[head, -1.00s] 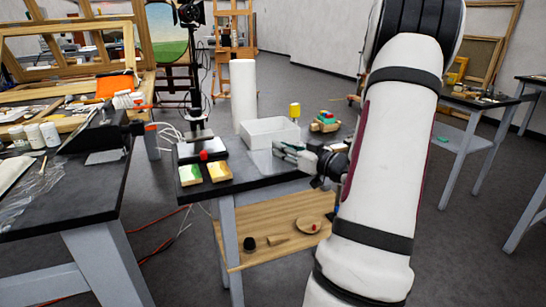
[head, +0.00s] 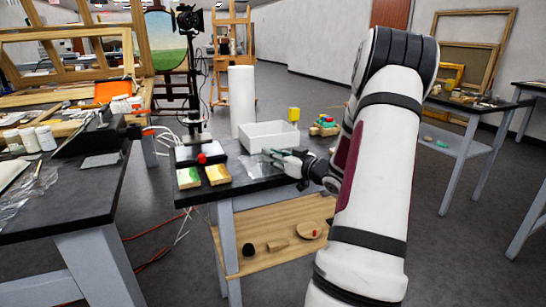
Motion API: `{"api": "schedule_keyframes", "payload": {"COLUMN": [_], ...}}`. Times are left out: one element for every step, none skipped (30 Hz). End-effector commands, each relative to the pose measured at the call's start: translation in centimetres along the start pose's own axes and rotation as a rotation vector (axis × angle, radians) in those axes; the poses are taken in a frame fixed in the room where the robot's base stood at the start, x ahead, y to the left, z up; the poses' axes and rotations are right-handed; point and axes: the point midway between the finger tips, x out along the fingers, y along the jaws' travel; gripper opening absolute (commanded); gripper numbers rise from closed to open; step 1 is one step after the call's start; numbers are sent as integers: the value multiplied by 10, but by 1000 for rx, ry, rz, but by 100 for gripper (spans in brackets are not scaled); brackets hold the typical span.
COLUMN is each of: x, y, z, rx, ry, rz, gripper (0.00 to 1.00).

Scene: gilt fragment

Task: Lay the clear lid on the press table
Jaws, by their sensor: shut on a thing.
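My gripper (head: 276,155) is at the front right of the middle black-topped table (head: 225,191), just in front of a white open tray. It is shut on a thin see-through sheet, which looks like the clear lid (head: 255,167). The lid shows as a pale patch over the dark table top, left of and below the fingers. Its edges are faint, and I cannot tell whether it touches the table. No label shows which table is the press table.
The white tray (head: 268,136) stands behind my gripper, with a white roll (head: 242,100) behind it. Green and yellow blocks (head: 217,174) lie at the table's front left. Colored blocks (head: 324,126) sit at the back right. Another black table (head: 85,195) stands at left, with crumpled clear film.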

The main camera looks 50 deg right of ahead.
Motion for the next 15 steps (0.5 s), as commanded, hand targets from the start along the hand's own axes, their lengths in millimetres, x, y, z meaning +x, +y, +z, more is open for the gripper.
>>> {"api": "schedule_keyframes", "payload": {"x": [0, 0, 0, 0, 0, 0, 0, 0, 0, 0, 0, 0, 0, 0, 0], "y": [0, 0, 0, 0, 0, 0, 0, 0, 0, 0, 0, 0, 0, 0, 0], "z": [0, 0, 1, 2, 3, 3, 3, 3, 3, 3, 3, 3, 3, 3, 3], "rx": [0, 0, 0, 1, 1, 1, 1, 1, 1, 1, 1, 1, 1, 1, 1], "ry": [0, 0, 0, 0, 0, 0, 0, 0, 0, 0, 0, 0, 0, 0, 0], "rz": [0, 0, 0, 0, 0, 0, 0, 0, 0, 0, 0, 0, 0, 0, 0], "gripper": [0, 0, 0, 0, 0, 28, 35, 41, 41, 41, 41, 41, 41, 41, 41]}}
